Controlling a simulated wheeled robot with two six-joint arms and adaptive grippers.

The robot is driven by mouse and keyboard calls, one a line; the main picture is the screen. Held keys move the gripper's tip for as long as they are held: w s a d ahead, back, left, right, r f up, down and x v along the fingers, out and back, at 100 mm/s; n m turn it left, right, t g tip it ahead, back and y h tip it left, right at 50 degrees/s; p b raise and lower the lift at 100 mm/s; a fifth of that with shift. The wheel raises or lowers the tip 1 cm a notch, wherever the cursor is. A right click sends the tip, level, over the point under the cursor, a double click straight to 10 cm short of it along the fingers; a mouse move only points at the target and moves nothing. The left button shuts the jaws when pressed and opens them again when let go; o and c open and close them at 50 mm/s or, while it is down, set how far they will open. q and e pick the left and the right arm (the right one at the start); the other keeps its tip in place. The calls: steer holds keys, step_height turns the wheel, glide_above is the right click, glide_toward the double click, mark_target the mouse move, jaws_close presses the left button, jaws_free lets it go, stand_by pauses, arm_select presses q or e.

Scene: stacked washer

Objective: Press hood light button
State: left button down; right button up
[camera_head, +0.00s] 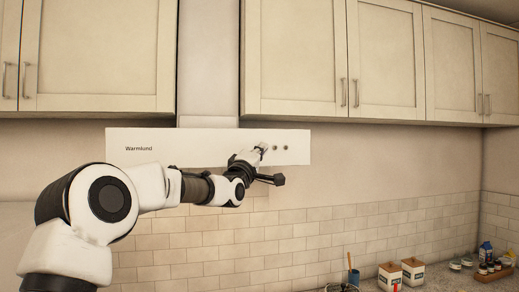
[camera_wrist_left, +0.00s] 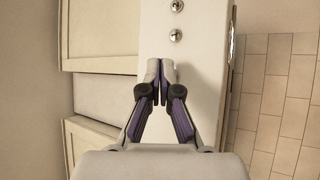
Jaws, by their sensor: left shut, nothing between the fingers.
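The range hood (camera_head: 200,142) is a white panel with the word "Warmlund" on its left part. Two small round buttons show on its right part, the nearer to my gripper (camera_head: 276,147) and the farther (camera_head: 285,147). In the left wrist view the same two buttons appear as metallic knobs, one at the top edge (camera_wrist_left: 177,6) and one below it (camera_wrist_left: 175,36). My left gripper (camera_head: 262,147) is shut and empty, its tips in front of the panel just left of the visible buttons. Its fingertips (camera_wrist_left: 160,70) cover the panel there; contact cannot be told. My right gripper is not in view.
Cream wall cabinets (camera_head: 300,55) hang above on both sides of the hood's duct (camera_head: 208,65). Below is a tiled wall (camera_head: 210,240). Canisters (camera_head: 412,270), a utensil pot and a tray of jars (camera_head: 493,273) stand on the counter at lower right.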

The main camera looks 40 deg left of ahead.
arm_select(q)
steer(key=shift+w+a+r+p, duration=0.1)
steer(key=shift+a+p, duration=0.05)
steer(key=shift+p, duration=0.15)
steer(key=shift+w+a, duration=0.15)
